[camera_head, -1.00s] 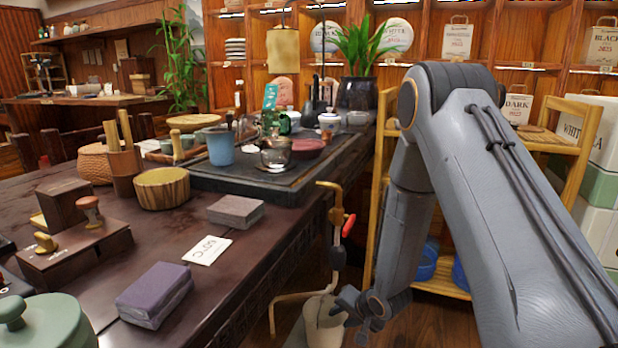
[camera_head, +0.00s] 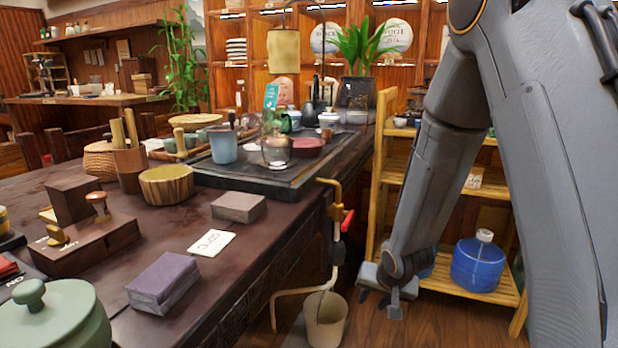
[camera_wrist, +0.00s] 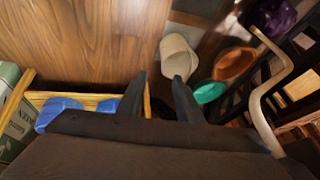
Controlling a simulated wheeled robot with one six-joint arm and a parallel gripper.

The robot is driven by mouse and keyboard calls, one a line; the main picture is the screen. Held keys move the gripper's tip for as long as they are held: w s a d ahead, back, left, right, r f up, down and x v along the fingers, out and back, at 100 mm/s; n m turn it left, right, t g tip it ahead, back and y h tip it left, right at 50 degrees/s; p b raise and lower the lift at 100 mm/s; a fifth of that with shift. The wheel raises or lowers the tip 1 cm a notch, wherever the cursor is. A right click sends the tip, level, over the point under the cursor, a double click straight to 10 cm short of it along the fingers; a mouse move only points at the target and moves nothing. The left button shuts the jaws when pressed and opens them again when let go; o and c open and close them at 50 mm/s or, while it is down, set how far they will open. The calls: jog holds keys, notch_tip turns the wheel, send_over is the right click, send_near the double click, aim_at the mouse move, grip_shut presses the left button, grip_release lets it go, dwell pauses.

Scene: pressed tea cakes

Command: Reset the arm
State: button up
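My gripper (camera_head: 385,300) hangs low beside the table's right side, just right of a beige bucket (camera_head: 325,318) on the floor. My grey arm comes down from the upper right of the head view. In the wrist view, the two dark fingers of my gripper (camera_wrist: 160,98) stand apart with nothing between them.
The dark wooden table (camera_head: 130,205) fills the left, bearing tea ware, a purple box (camera_head: 163,284) and a white card (camera_head: 212,243). A brass-coloured pipe (camera_head: 335,215) stands at its edge. A wooden shelf (camera_head: 455,288) with a blue water jug (camera_head: 478,262) is at right.

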jog(key=s+d+r+n+g, duration=0.2)
jog(key=s+r, duration=0.4)
jog(key=s, duration=0.2)
jog(key=s+d+r+n+g, duration=0.1)
jog(key=s+r, duration=0.5)
jog(key=s, duration=0.3)
jog(key=s+a+r+n+g+p, duration=0.1)
jog(key=s+a+r+n, duration=0.2)
jog(key=s+a, duration=0.55)
jog(key=s+a+r+n+g, duration=0.2)
jog(key=s+a+n, duration=0.3)
jog(key=a, duration=0.7)
jog(key=d+r+m+p, duration=0.3)
jog(key=d+r+p, duration=0.7)
jog(key=r+p, duration=0.3)
jog(key=s+d+r+m+p, duration=0.1)
jog(key=d+r+m+p, duration=0.3)
jog(key=d+r+p, duration=0.6)
notch_tip(320, 180, up, 3)
jog(key=p, duration=0.8)
jog(key=shift+d+m+h, duration=0.2)
jog(key=shift+m+h, duration=0.1)
jog(key=shift+h, duration=0.1)
